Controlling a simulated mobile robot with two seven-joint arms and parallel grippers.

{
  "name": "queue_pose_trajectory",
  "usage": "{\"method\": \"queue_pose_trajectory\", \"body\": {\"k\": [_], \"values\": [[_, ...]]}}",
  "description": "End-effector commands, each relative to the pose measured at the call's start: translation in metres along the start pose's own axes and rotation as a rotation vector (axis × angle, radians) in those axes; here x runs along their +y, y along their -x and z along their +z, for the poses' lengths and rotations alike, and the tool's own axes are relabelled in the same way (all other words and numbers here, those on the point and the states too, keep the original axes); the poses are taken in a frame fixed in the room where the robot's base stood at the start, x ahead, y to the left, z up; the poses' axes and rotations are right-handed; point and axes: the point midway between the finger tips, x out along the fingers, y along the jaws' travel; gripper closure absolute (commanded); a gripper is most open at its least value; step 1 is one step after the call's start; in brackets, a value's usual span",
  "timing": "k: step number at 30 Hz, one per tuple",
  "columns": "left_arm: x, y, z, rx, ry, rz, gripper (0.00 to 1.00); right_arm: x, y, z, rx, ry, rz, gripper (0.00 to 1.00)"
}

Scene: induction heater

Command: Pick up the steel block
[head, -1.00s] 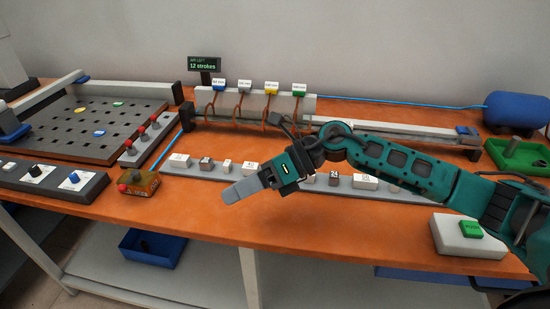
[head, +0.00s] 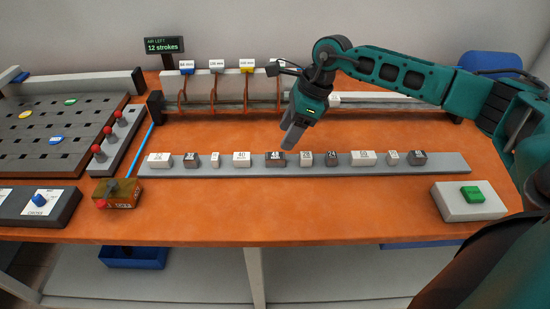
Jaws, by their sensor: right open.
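A row of small labelled blocks stands on a long grey strip (head: 455,168) on the orange bench. Some are pale, such as the block marked 40 (head: 241,160). Others are darker metal, such as a dark block (head: 275,160) near the middle and another dark block (head: 417,159) at the right end. I cannot tell which one is the steel block. My right gripper (head: 291,139) hangs above and just behind the strip, near the middle dark block, fingers pointing down. It is open and apart from the blocks. My left gripper is out of view.
Behind my gripper runs a long rail with coils (head: 214,92) and coloured tags. A box with a green button (head: 473,194) stands at right. A small yellow box (head: 117,193) and red-knobbed levers (head: 108,131) are at left. The bench front is clear.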

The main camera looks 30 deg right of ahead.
Motion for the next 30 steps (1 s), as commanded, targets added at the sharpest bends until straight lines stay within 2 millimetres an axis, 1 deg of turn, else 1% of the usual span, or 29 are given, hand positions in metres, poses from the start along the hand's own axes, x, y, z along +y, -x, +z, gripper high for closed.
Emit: {"method": "queue_pose_trajectory", "body": {"k": [1,8,12,16,19,25,30], "values": [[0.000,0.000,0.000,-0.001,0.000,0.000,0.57,0.000,-0.006,0.001,-0.001,0.000,0.001,0.40],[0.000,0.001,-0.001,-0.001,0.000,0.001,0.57,0.003,-0.024,-0.002,0.000,0.000,0.002,0.40],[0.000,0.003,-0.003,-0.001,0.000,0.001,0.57,0.008,-0.045,-0.005,0.000,0.000,0.003,0.40],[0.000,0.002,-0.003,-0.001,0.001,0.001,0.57,0.008,-0.062,-0.005,-0.002,0.000,0.002,0.40],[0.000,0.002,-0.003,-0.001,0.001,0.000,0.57,0.007,-0.066,-0.005,-0.002,0.001,-0.001,0.40],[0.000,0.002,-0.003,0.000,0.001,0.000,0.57,0.007,-0.066,-0.005,-0.002,0.000,-0.001,0.40],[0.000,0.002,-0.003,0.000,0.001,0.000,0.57,0.007,-0.066,-0.005,-0.002,0.000,-0.001,0.57]]}}
